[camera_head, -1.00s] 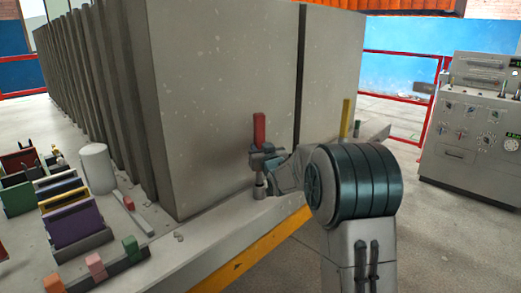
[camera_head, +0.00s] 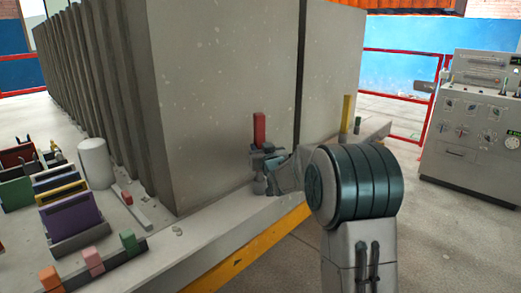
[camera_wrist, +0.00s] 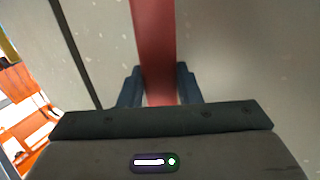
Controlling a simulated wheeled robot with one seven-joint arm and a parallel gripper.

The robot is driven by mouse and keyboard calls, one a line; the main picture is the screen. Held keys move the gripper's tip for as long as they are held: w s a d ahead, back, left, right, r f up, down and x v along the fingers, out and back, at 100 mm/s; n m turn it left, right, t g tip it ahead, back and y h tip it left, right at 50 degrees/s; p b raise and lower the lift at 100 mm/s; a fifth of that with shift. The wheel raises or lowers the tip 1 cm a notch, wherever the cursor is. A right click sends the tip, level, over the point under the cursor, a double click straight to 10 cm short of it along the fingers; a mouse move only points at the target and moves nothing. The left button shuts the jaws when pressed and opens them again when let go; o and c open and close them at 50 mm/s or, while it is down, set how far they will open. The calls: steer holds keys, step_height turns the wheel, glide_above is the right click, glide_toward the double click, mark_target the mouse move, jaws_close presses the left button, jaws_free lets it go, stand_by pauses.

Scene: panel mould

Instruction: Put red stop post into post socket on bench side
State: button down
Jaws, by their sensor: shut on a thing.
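The red stop post (camera_head: 259,130) stands upright in my gripper (camera_head: 262,156), in front of the large grey panel block. My gripper is shut around its lower part. In the wrist view the red post (camera_wrist: 155,45) passes between the two dark fingers of my gripper (camera_wrist: 158,88). A short grey cylinder, seemingly the post socket (camera_head: 260,186), is on the bench side (camera_head: 215,226) just below my gripper. The gripper partly covers it. The post's lower end is hidden, so I cannot tell whether it is in the socket.
A yellow post (camera_head: 347,113) stands farther right along the bench side. The tall grey panels (camera_head: 225,90) rise close behind my gripper. Coloured blocks (camera_head: 93,258), a rack of plates (camera_head: 70,215) and a white cylinder (camera_head: 96,163) occupy the left. A control cabinet (camera_head: 475,135) stands right.

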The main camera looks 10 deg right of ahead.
steer(key=shift+f+b, duration=1.7)
steer(key=shift+b, duration=0.2)
steer(key=c, duration=1)
jaws_free()
steer(key=shift+c, duration=0.2)
steer(key=shift+o, duration=0.4)
steer(key=shift+f, duration=0.1)
steer(key=shift+s, duration=0.1)
steer(key=s+d, duration=0.1)
steer(key=s, duration=1.2)
steer(key=shift+s+d, duration=0.25)
steer(key=shift+s, duration=0.05)
